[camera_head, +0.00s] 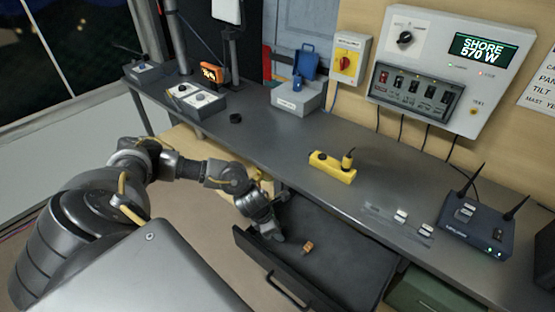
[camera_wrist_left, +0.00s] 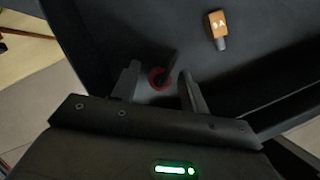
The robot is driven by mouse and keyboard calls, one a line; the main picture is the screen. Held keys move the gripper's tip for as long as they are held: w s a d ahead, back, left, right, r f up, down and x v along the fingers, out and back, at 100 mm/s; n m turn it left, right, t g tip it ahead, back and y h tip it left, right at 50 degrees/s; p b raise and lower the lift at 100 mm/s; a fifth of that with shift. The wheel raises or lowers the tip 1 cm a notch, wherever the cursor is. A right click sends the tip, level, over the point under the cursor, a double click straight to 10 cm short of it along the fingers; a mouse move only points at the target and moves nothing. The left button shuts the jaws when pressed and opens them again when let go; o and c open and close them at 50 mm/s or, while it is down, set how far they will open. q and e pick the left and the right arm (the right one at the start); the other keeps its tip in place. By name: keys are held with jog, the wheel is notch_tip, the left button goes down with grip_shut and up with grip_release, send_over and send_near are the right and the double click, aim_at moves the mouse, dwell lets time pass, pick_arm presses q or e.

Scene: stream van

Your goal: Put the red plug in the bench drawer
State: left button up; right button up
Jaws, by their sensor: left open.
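The bench drawer (camera_head: 345,262) is pulled open below the bench. My left gripper (camera_head: 275,236) reaches down into its left part. In the left wrist view its two fingers (camera_wrist_left: 160,74) are apart. The red plug (camera_wrist_left: 157,79), a red round piece with a dark part, shows between the fingertips, low over or on the dark drawer floor. I cannot tell whether it touches the floor or a finger. The plug is hidden by the gripper in the head view. My right gripper is not in view.
An orange labelled piece (camera_head: 307,246) lies in the drawer beside the gripper. A yellow power strip (camera_head: 332,168) stands on the bench above. A router with antennas (camera_head: 476,226) stands at right. A green box (camera_head: 420,293) sits below the bench, right of the drawer.

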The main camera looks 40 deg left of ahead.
pick_arm(q)
jog(key=v, duration=1)
jog(key=shift+r, duration=0.4)
jog(key=shift+s+a, duration=0.15)
jog(key=shift+s, duration=0.05)
